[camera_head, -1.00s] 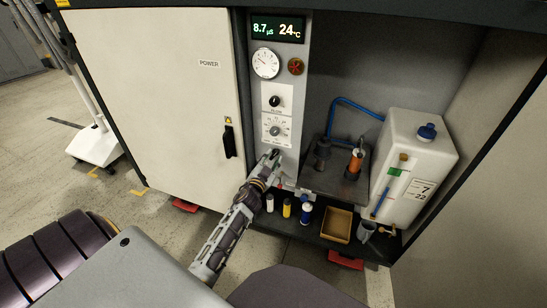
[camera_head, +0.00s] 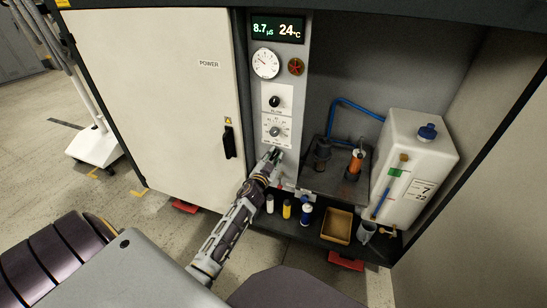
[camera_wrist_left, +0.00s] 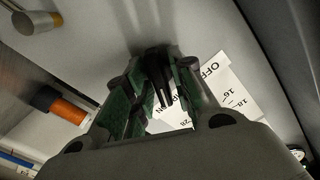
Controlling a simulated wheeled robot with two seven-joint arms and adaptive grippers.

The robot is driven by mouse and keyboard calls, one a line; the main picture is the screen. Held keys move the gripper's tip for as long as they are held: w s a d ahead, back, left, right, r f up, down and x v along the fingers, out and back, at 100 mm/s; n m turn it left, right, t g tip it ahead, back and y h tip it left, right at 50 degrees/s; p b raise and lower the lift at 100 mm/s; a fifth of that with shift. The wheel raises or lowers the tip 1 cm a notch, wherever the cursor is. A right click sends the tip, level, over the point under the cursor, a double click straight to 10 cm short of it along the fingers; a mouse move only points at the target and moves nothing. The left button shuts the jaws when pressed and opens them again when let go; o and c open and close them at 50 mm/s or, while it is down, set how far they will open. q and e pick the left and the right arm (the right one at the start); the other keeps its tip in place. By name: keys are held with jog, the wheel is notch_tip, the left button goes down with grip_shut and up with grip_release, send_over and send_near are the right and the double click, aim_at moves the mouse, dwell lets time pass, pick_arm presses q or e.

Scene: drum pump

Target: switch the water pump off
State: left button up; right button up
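The grey control panel (camera_head: 287,90) stands upright in the cabinet, with a black upper knob (camera_head: 274,101) and a grey lower dial (camera_head: 275,131). My left gripper (camera_head: 272,157) is at the panel's lower end, below the dial. In the left wrist view, its two green-padded fingers (camera_wrist_left: 163,92) stand apart on either side of a black switch lever (camera_wrist_left: 159,75). A gap shows between the lever and the right finger. A white label (camera_wrist_left: 228,85) reading OFF, ON and numbers lies behind the fingers. The switch is hidden by the gripper in the head view. My right gripper is out of view.
Small bottles (camera_head: 287,209) and a tan bin (camera_head: 337,225) stand below. A white POWER door (camera_head: 165,110) is at left.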

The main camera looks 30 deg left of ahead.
pick_arm(q)
grip_shut()
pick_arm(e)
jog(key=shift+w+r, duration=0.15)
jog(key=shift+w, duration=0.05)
